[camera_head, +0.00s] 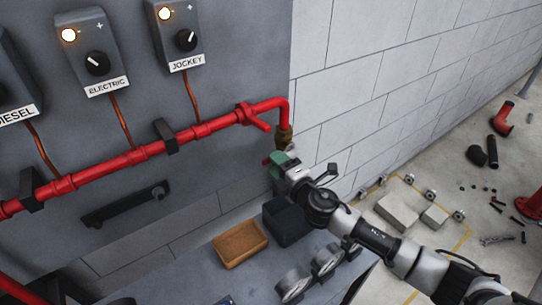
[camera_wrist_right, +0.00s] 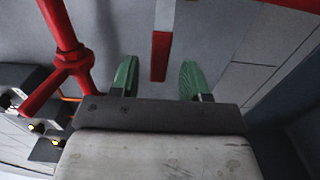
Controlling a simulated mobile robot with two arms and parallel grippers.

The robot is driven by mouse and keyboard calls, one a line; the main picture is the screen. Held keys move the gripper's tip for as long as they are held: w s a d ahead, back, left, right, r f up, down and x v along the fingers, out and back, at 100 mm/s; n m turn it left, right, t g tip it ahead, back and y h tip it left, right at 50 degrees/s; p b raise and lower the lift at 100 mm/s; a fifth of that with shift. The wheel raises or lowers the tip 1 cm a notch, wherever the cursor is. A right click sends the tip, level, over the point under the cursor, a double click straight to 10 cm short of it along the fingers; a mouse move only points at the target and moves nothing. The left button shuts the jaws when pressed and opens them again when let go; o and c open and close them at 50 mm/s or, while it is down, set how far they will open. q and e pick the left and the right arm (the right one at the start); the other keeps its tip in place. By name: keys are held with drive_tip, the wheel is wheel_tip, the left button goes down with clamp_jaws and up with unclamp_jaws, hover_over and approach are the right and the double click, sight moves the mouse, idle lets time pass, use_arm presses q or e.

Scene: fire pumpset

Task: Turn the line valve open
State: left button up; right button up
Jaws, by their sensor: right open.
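A red pipe (camera_head: 140,153) runs along the grey panel to an elbow and turns down into a brass fitting (camera_head: 284,136), which I take as the line valve. A small red piece shows beside the fingers below it. My right gripper (camera_head: 283,163) is just under the brass fitting, its green fingers partly hiding the valve. In the right wrist view the green fingers (camera_wrist_right: 160,80) are apart, with a red bar (camera_wrist_right: 160,57), likely the valve lever, in line with the gap between them. I cannot tell whether they touch it. My left gripper is not in view.
Control boxes labelled ELECTRIC (camera_head: 92,50) and JOCKEY (camera_head: 177,35) are on the panel. An orange tray (camera_head: 240,245), a dark bin (camera_head: 288,222) and gauges (camera_head: 326,260) are below. A red branch pipe (camera_wrist_right: 67,62) stands left of the fingers in the wrist view.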

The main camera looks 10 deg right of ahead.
drive_tip(key=shift+x, duration=1.45)
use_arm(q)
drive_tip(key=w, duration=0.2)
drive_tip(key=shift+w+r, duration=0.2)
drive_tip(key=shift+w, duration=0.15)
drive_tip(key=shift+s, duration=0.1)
use_arm(e)
drive_tip(key=shift+c, duration=0.3)
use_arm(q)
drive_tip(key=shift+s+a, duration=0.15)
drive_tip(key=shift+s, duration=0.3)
use_arm(e)
clamp_jaws()
